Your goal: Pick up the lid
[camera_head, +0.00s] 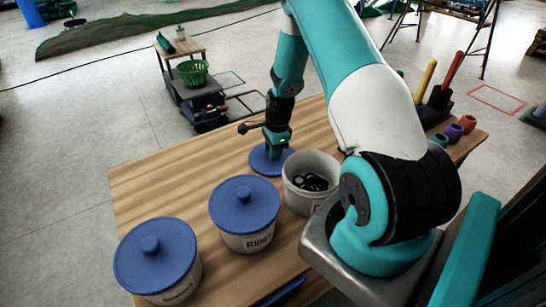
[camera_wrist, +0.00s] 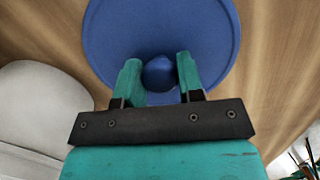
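The blue lid (camera_head: 260,166) lies on the wooden table just behind the open white tub (camera_head: 297,197). In the wrist view the round lid (camera_wrist: 210,30) has a round knob (camera_wrist: 159,73) at its middle. Whether the fingertips touch the lid cannot be told.
Two white tubs with blue lids, one labelled "Ring" (camera_head: 244,203) and one at the front left (camera_head: 156,256), stand on the table (camera_head: 150,185). The open tub holds dark rings (camera_head: 311,182). Coloured pegs (camera_head: 452,70) and small rings (camera_head: 454,131) are at right. The table's left back is clear.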

